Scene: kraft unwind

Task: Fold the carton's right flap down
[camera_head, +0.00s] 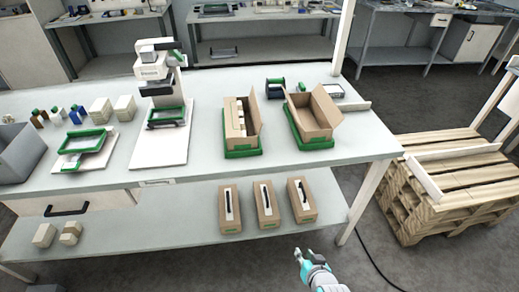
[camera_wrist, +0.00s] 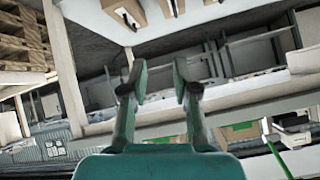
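Two open brown cartons stand in green trays on the worktable in the head view. The left carton (camera_head: 237,122) holds pale contents, and its right flap (camera_head: 254,116) stands up. The right carton (camera_head: 312,128) is open, with raised flaps on its left and right sides (camera_head: 326,106). Which carton is meant is unclear. My gripper (camera_head: 303,256) is in front of the table, low and right of the lower shelf's cartons, apart from both open cartons. In the wrist view my gripper (camera_wrist: 159,88) is open, with nothing between its fingers.
Several closed brown cartons (camera_head: 264,204) with dark slots stand on the lower shelf. The worktable (camera_head: 205,150) edge and its right leg (camera_head: 372,196) are close to my arm. A white stand (camera_head: 159,85) is left of the cartons. A wooden pallet stack (camera_head: 450,185) is at right.

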